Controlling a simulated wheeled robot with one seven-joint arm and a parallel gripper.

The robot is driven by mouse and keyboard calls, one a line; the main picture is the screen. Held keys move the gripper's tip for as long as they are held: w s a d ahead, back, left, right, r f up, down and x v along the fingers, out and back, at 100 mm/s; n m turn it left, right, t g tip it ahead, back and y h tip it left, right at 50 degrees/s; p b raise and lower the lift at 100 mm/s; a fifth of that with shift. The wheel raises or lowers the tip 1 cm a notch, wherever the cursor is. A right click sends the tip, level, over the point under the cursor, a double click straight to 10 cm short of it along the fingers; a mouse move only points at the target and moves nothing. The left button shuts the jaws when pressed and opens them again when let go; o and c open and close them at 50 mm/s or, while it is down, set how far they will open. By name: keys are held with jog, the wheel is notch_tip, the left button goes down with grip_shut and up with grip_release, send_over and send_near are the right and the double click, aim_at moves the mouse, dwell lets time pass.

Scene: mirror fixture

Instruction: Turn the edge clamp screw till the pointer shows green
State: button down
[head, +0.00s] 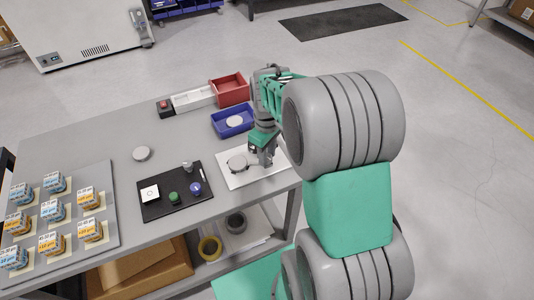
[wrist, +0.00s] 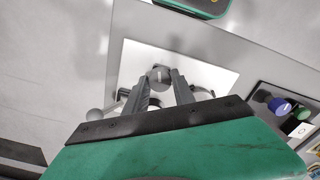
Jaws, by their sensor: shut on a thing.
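My gripper (wrist: 161,82) is shut on a small round grey screw knob (wrist: 160,73), with one finger on each side of it. In the head view my gripper (head: 265,158) is low over a white plate (head: 237,183), at the right of a round mirror fixture (head: 237,164). The white plate also shows in the wrist view (wrist: 215,77). Parts of the fixture show behind the fingers, mostly hidden by my gripper. I cannot make out the pointer or any green mark on a scale in either view.
A black mat (head: 160,209) with a white square, a green knob and a blue knob lies left of the plate. A blue bin (head: 218,122) and a red bin (head: 230,90) stand behind. A tray of labelled boxes (head: 100,240) is at the left.

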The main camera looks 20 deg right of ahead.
jog(key=m, duration=0.3)
jog(key=shift+m, duration=2.1)
jog(key=c, duration=1.1)
grip_release()
jog(key=shift+o, duration=0.2)
notch_tip(320, 180, up, 8)
jog(key=shift+f, duration=0.1)
